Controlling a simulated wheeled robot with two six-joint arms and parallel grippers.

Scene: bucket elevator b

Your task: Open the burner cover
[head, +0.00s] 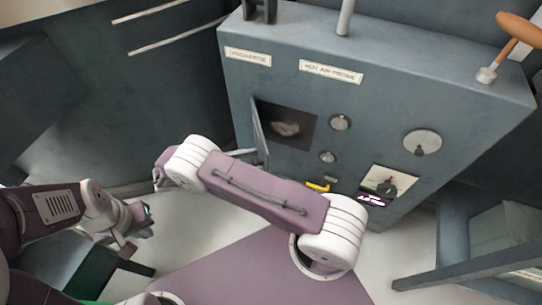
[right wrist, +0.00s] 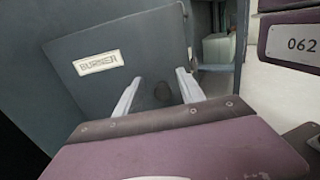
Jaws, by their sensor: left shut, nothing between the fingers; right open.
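The burner cover (right wrist: 120,45) is a grey panel with a white BURNER label in the right wrist view. In the head view the cover (head: 259,128) stands out from the cabinet front, swung open at the left side of a dark square opening (head: 300,122). A pale lump shows inside the opening. My right gripper (right wrist: 159,78) is open in front of the labelled face, with a dark round spot between its fingers; contact cannot be told. My left gripper (head: 135,232) is shut and empty at the lower left.
The grey cabinet (head: 390,100) carries dials, a switch plate (head: 388,183) and an orange-handled lever (head: 520,27) on top. A grey bin (head: 505,235) stands at right. A dark table (head: 95,270) is below my left gripper.

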